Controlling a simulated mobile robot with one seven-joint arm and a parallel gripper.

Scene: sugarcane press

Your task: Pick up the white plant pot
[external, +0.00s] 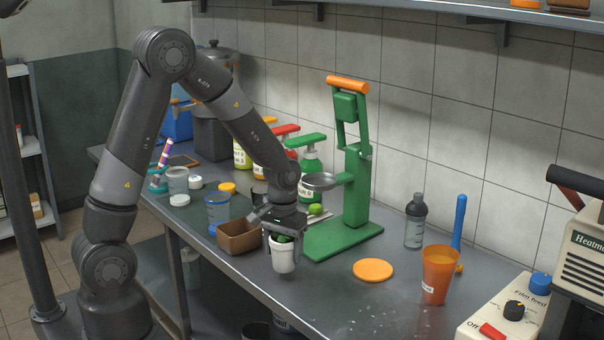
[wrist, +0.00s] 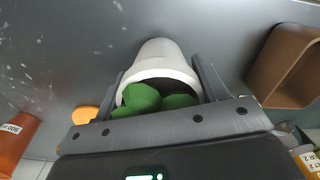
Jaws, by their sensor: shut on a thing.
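The white plant pot (external: 283,256) with a green plant in it is between the fingers of my gripper (external: 284,232), near the front edge of the counter. In the wrist view the pot (wrist: 158,56) shows its white side and rim, with green leaves and dark soil inside. The gripper (wrist: 160,92) is shut on it, one finger on each side. I cannot tell whether the pot's base touches the counter.
A brown square container (external: 239,236) stands just left of the pot. A green press (external: 352,190) stands behind to the right. An orange disc (external: 373,270) and an orange cup (external: 438,275) are to the right. The counter front (external: 330,300) is clear.

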